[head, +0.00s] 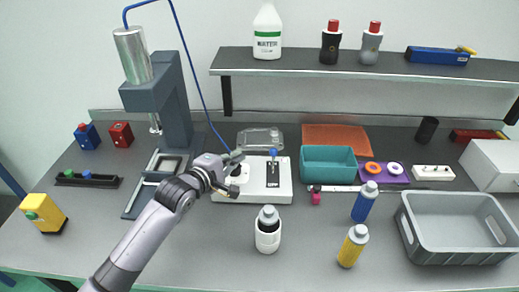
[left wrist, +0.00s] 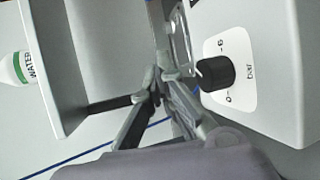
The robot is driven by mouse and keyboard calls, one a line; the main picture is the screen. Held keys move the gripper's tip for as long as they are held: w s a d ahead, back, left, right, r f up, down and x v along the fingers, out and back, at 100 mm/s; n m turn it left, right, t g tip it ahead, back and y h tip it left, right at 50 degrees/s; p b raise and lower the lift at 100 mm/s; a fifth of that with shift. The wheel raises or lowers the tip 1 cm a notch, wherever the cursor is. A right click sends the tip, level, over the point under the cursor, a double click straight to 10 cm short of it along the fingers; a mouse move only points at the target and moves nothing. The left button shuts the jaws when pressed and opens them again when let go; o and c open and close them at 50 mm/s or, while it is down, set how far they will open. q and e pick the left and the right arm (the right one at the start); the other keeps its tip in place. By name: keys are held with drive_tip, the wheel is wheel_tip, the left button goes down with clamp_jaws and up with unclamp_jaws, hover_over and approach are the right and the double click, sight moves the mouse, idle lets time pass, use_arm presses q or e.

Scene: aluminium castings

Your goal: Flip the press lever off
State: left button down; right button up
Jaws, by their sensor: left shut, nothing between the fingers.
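The white control box (head: 252,190) stands on the bench in the middle. On its top is a black slotted plate (head: 272,178) with a blue-tipped lever (head: 273,153) at the plate's far end. My left gripper (head: 236,157) is at the far left part of the box, left of the lever and apart from it. In the left wrist view its fingers (left wrist: 163,82) are together and empty, near the box's black pressure knob (left wrist: 215,74). The lever is out of the left wrist view. The grey press (head: 172,100) stands to the left. My right gripper is out of view.
A blue hose (head: 190,75) runs from the press cylinder down close to my gripper. A clear case (head: 260,139) lies behind the box. A white bottle (head: 268,231) stands in front, and a teal bin (head: 328,163) is to the right. A shelf (head: 300,63) overhangs the back.

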sight(273, 162)
use_arm(q)
drive_tip(key=x, duration=0.8)
drive_tip(key=shift+w+d+p, duration=0.1)
drive_tip(key=shift+w+p, duration=0.2)
drive_tip(key=shift+p, duration=0.05)
drive_tip(key=shift+s+d+r+p, duration=0.15)
drive_tip(key=shift+s+d+p, duration=0.3)
drive_tip(key=shift+d, duration=0.15)
drive_tip(key=shift+s+d+r+p, duration=0.15)
drive_tip(key=shift+s+d+p, duration=0.3)
drive_tip(key=shift+d, duration=0.15)
drive_tip(key=shift+s+d+r, duration=0.15)
drive_tip(key=shift+s+d, duration=0.15)
drive_tip(key=shift+s, duration=0.1)
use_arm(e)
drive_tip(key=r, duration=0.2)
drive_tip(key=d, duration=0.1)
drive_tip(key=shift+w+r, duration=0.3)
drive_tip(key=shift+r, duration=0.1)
use_arm(q)
drive_tip(key=shift+w, duration=0.1)
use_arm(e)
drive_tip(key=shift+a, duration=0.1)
use_arm(q)
drive_tip(key=shift+s+b, duration=0.2)
drive_tip(key=shift+b, duration=0.1)
drive_tip(key=shift+t, duration=0.3)
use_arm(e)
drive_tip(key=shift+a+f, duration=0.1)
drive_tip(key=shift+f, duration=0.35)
